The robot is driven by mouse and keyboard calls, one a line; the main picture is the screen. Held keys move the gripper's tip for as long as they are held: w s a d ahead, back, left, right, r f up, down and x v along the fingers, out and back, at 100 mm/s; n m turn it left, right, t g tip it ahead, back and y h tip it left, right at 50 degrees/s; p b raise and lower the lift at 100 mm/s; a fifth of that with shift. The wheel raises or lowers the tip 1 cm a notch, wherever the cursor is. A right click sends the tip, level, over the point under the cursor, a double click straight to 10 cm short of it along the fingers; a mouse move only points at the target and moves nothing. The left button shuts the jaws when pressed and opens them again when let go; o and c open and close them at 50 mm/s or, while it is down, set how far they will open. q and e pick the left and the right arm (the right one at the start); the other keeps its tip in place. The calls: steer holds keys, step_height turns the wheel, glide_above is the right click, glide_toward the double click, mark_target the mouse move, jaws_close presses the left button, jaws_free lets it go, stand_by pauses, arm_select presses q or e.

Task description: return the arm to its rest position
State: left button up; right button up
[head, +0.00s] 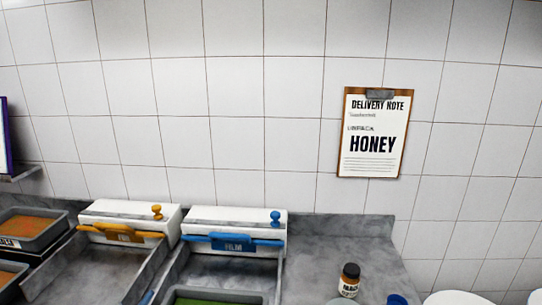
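Neither of my arms shows in the head view, and neither gripper is in view. The head view looks at a white tiled wall with a grey counter (330,236) below it.
On the counter are a white dispenser with orange handle (122,212) and one with blue handle marked FILM (232,221). A dark tray (42,222) lies left, a dark-capped jar (349,281) right. A clipboard reading HONEY (372,134) hangs above. White round things (460,297) stand lower right.

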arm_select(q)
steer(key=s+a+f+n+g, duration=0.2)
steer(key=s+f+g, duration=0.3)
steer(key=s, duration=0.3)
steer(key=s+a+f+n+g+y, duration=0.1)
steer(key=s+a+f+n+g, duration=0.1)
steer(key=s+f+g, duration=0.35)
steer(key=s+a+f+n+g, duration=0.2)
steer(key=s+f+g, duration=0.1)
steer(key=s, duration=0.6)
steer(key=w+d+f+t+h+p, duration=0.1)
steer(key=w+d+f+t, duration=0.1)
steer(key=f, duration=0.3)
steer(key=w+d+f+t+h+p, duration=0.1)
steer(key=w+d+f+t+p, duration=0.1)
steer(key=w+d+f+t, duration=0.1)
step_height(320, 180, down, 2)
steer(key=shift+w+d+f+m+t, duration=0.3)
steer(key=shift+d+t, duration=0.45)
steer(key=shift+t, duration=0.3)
